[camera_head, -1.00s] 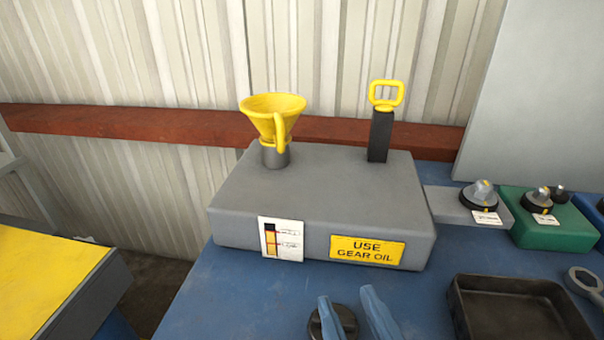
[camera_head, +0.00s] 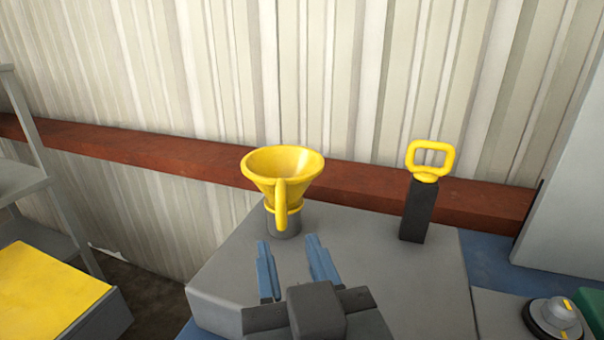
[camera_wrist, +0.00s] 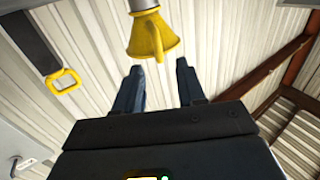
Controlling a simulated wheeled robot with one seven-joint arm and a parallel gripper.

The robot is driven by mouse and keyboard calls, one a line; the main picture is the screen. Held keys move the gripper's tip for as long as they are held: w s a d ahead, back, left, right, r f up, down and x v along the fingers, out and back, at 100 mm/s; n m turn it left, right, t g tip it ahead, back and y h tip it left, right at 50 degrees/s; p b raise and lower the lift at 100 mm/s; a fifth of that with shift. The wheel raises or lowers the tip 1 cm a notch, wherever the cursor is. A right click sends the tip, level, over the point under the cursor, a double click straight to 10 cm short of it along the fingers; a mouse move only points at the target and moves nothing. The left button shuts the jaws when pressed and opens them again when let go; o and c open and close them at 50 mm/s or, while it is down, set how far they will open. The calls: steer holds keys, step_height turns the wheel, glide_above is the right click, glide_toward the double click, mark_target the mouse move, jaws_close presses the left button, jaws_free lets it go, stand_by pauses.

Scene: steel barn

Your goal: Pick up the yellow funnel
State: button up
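The yellow funnel (camera_head: 262,164) stands upright on a short grey neck on top of the grey box (camera_head: 400,280), with its handle (camera_head: 281,205) facing me. My gripper (camera_head: 288,245) is open and empty. Its blue fingers are in front of the funnel and a little below its handle in the head view. In the wrist view the funnel (camera_wrist: 155,38) lies just beyond and between the open fingers (camera_wrist: 161,80), apart from them. The funnel's far side is hidden.
A black post with a yellow loop handle (camera_head: 430,160) rises from the box to the right of the funnel; it also shows in the wrist view (camera_wrist: 64,82). A grey knob (camera_head: 555,318) is at lower right. A yellow-topped bench (camera_head: 45,295) is at left. The ribbed wall stands behind.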

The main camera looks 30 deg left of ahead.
mark_target(282, 216)
steer(key=x, duration=0.2)
steer(key=shift+w+a+r, duration=0.1)
steer(key=shift+w+r, duration=0.05)
steer(key=shift+w, duration=0.2)
steer(key=shift+f+p+x, duration=0.1)
steer(key=shift+p+x, duration=0.25)
steer(key=shift+x, duration=1.1)
steer(key=shift+f+p+x, duration=0.15)
steer(key=shift+p+x, duration=0.15)
steer(key=shift+x, duration=1.15)
jaws_close()
